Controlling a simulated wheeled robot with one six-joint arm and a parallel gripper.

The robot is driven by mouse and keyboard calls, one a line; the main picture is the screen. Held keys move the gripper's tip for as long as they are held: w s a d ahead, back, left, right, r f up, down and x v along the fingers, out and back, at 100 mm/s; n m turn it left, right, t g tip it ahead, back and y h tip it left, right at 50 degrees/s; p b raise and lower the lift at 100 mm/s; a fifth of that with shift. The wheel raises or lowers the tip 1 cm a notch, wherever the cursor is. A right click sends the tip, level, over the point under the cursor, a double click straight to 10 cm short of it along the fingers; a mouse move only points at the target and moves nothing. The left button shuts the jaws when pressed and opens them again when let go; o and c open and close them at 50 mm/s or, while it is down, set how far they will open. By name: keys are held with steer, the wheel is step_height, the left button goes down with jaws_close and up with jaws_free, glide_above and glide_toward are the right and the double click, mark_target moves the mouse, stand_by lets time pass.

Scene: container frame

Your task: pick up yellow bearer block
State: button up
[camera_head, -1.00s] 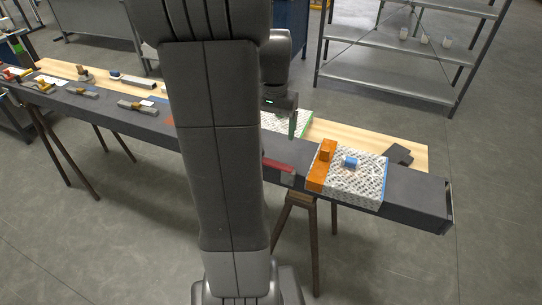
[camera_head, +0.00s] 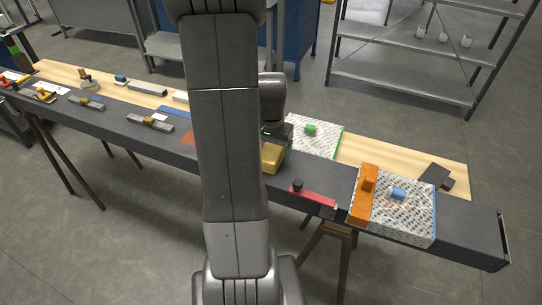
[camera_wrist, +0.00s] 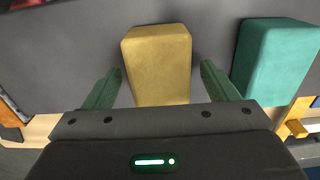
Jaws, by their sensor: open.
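The yellow bearer block (camera_wrist: 157,60) shows in the wrist view with its near end between the two green fingers of my gripper (camera_wrist: 161,72). A gap shows on each side, and I see no finger touching it. Its near end is partly hidden behind the gripper body. In the head view the yellow block (camera_head: 272,158) sits on the dark beam just right of my arm, which hides part of the area. My gripper (camera_head: 277,140) is open, but its fingers are hard to make out there.
A teal block (camera_wrist: 275,60) stands close right of the gripper in the wrist view. In the head view, a red tool (camera_head: 313,193), an orange block (camera_head: 363,195) and a patterned plate (camera_head: 420,214) lie to the right. A green-edged plate (camera_head: 325,142) lies behind.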

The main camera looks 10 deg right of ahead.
steer(key=c, duration=1.1)
steer(key=shift+o, duration=0.2)
